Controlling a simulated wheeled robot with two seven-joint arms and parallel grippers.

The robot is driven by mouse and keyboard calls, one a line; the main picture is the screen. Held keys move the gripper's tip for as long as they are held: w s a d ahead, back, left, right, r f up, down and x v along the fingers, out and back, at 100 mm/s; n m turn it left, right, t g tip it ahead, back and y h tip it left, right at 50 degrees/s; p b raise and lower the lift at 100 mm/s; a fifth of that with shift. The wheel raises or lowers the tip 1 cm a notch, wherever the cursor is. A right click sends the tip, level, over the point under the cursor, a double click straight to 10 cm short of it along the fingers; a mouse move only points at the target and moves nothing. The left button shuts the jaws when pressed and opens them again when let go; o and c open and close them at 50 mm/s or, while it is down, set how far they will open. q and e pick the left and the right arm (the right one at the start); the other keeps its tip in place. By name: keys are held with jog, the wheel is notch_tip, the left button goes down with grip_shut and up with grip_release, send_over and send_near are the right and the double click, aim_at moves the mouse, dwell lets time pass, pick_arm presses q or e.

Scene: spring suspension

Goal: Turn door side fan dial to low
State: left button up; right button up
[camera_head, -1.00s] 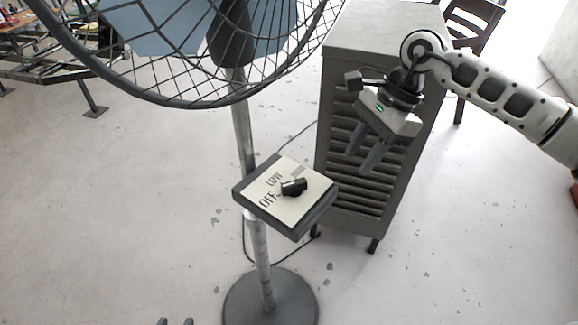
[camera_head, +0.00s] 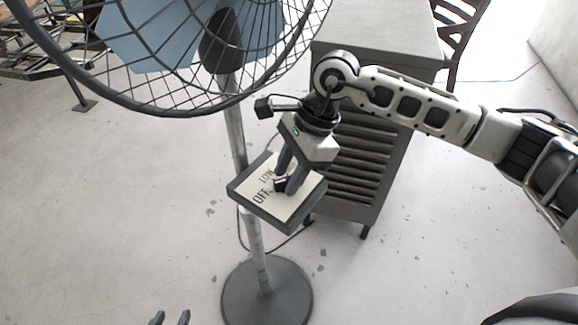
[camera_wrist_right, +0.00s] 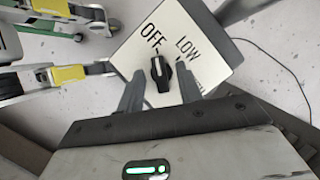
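The fan's control panel (camera_head: 262,207) is a tilted square box on the fan pole, with a cream face lettered OFF and LOW. The black dial (camera_wrist_right: 160,73) sits on that face; in the right wrist view its white mark points toward OFF. A third label beyond LOW is partly hidden by a finger. My right gripper (camera_head: 286,182) is over the panel, open, with one finger on each side of the dial; contact cannot be told. The dial is mostly hidden in the head view.
The fan's wire cage (camera_head: 180,100) hangs above and left of the panel. A grey louvred cabinet (camera_head: 385,45) stands just behind my right arm. The round fan base (camera_head: 268,295) is on the floor, which is open at left. A cable (camera_wrist_right: 270,58) runs beside the panel.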

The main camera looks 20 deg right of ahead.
pick_arm(q)
jog(key=shift+w, duration=0.1)
pick_arm(e)
jog(key=shift+f, duration=0.1)
pick_arm(q)
jog(key=shift+w+r, duration=0.1)
jog(key=shift+r, duration=0.05)
pick_arm(e)
grip_shut()
